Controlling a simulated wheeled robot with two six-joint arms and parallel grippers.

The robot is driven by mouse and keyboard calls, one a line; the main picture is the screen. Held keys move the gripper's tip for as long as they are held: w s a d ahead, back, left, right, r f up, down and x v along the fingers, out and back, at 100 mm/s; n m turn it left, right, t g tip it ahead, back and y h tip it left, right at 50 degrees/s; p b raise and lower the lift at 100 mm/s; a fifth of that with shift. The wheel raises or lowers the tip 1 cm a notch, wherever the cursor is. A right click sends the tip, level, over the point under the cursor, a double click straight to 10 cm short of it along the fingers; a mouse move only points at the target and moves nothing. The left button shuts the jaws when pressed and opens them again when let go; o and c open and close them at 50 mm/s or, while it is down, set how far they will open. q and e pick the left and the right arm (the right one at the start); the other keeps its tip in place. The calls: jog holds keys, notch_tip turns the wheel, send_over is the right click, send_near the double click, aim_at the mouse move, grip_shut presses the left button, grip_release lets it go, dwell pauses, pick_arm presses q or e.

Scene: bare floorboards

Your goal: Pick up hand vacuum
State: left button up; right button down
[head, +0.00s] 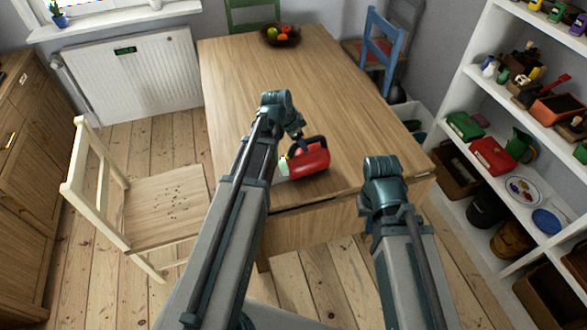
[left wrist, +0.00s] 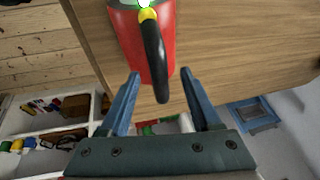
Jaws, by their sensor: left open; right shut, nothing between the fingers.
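The hand vacuum (head: 312,160) is red with a black handle and a pale, yellowish nose. It lies on the wooden table (head: 245,80) near its front edge. My left arm reaches over the table to it, and the left gripper is largely hidden by its own arm there. In the left wrist view the left gripper (left wrist: 160,74) is open, with its fingers on either side of the vacuum's black handle (left wrist: 154,50), not closed on it. My right gripper (head: 368,228) is shut and empty, low at the table's front right; its fingertips are hard to make out.
A cream chair (head: 165,200) with dark specks on its seat stands left of the table. A fruit bowl (head: 280,35) sits at the table's far end. A blue chair (head: 383,50) stands behind right. White shelves (head: 470,80) with several items line the right. Most of the tabletop is clear.

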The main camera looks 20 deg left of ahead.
pick_arm(q)
jog(key=b+x, duration=0.2)
jog(key=x, duration=0.1)
jog(key=shift+f, duration=0.1)
pick_arm(e)
notch_tip(320, 180, down, 3)
jog(key=shift+r, duration=0.15)
pick_arm(q)
grip_shut()
dwell(1.0)
